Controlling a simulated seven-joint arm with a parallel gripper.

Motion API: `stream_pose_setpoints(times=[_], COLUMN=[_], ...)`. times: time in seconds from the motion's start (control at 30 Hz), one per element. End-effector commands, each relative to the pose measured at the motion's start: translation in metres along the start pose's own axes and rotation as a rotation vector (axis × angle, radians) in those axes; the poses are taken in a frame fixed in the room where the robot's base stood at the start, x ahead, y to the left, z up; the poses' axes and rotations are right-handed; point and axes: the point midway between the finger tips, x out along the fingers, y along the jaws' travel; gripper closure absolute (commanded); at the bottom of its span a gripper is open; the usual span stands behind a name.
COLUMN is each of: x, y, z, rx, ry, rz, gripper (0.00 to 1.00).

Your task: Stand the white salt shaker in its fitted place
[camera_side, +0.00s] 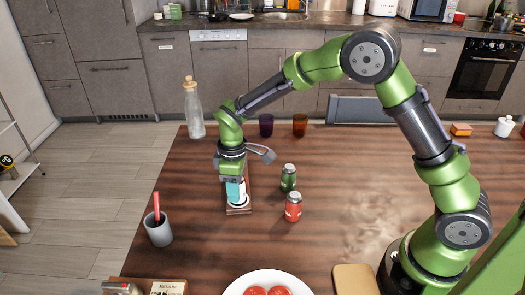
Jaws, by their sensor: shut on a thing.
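My gripper (236,190) points down at the left-middle of the table and is shut on the white salt shaker (243,193). The shaker is mostly hidden by the fingers; a white part and some teal show. It looks upright at the near end of a small brown wooden holder (238,210). I cannot tell whether its base touches the holder. The holder's far part runs back behind my gripper.
A green shaker (289,178) and a red shaker (294,207) stand close to the right. A grey cup (158,230) with a red item stands at the left front. A glass bottle (194,112) and two dark tumblers (266,125) are behind. A plate of tomatoes (268,275) is in front.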

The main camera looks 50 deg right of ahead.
Motion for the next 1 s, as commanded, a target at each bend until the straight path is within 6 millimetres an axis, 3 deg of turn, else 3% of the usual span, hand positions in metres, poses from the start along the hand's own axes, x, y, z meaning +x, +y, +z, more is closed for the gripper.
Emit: stream_pose_setpoints(times=[0.13, 0.5, 0.53, 0.7, 1.0], x=[0.015, 0.019, 0.02, 0.019, 0.017], y=[0.0, 0.0, 0.0, 0.0, 0.0], z=[0.0, 0.0, 0.0, 0.0, 0.0], rx=[0.0, 0.0, 0.0, 0.0, 0.0], ry=[0.0, 0.001, 0.001, 0.001, 0.002], rz=[-0.001, 0.0, 0.0, 0.0, 0.0], gripper=[0.87, 0.87, 0.53, 0.29, 0.29])
